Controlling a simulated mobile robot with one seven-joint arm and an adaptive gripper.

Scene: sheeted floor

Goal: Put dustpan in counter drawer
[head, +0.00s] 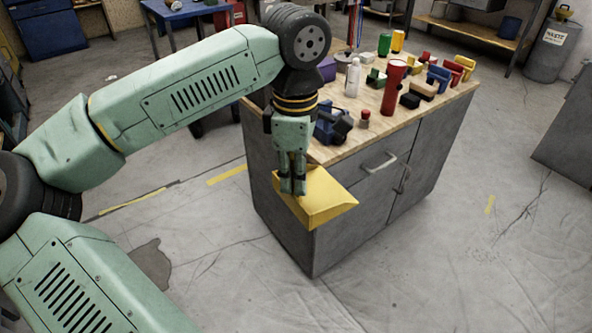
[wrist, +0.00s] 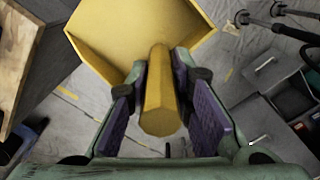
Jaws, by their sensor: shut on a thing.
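The yellow dustpan (head: 318,199) hangs in the air in front of the near left corner of the counter. My gripper (head: 293,190) is shut on its handle. In the wrist view, the handle (wrist: 158,95) lies between the two finger pads and the pan spreads out beyond them. The grey counter (head: 283,222) has a wooden top. Its drawer front (head: 377,172) with a metal handle is just under the top and appears shut. The dustpan and gripper hide the front's left part.
The counter top holds a red flashlight (head: 394,88), a white bottle (head: 353,77), a blue tool (head: 329,122) and several coloured blocks and cans. A grey bin (head: 549,50) stands at the back right. The floor in front of the counter is clear.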

